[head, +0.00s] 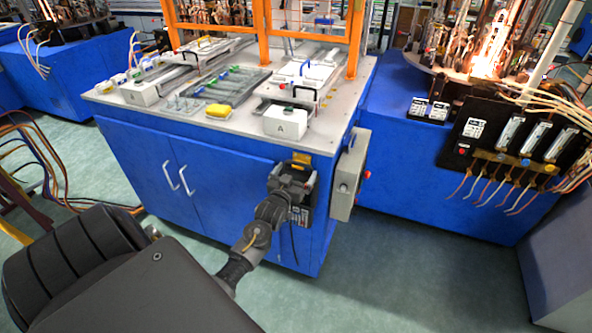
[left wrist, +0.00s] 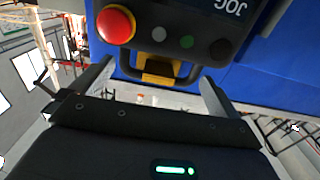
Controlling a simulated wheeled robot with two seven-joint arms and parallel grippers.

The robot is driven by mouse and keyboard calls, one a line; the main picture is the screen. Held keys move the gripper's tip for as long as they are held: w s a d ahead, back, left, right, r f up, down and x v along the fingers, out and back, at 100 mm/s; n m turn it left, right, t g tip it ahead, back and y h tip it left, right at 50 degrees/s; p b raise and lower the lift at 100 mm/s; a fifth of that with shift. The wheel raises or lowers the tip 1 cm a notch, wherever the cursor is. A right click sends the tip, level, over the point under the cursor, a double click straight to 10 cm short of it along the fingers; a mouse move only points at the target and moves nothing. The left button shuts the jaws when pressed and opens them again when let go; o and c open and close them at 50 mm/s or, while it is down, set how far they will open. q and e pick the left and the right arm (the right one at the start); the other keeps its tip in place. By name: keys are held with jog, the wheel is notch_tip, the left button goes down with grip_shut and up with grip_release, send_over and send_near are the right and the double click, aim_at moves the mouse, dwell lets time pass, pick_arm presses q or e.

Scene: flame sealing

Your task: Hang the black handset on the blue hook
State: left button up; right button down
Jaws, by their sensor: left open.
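The black handset (left wrist: 185,25) with a red button and "JOG" lettering fills the top of the left wrist view. Its lower part also shows in the head view (head: 300,215), against the front of the blue cabinet. A yellow hook (left wrist: 157,66) shows within the handset's black handle loop; yellow also shows above my gripper in the head view (head: 301,158). My left gripper (head: 294,174) is at the handle. Its fingers are apart on either side of the loop in the wrist view (left wrist: 155,90). I cannot make out a blue hook. My right gripper is out of view.
The blue cabinet (head: 190,185) carries a worktop (head: 225,122) with trays and white blocks. A grey box (head: 347,180) is on its right side. Orange posts (head: 262,30) rise behind. Hoses (head: 500,190) hang at right. The floor in front is clear.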

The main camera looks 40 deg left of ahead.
pick_arm(q)
jog(key=shift+w+a, duration=0.15)
jog(key=shift+w, duration=0.3)
jog(key=c, duration=1.3)
jog(key=shift+s+p, duration=0.2)
jog(key=shift+p, duration=0.1)
jog(key=o, duration=1.3)
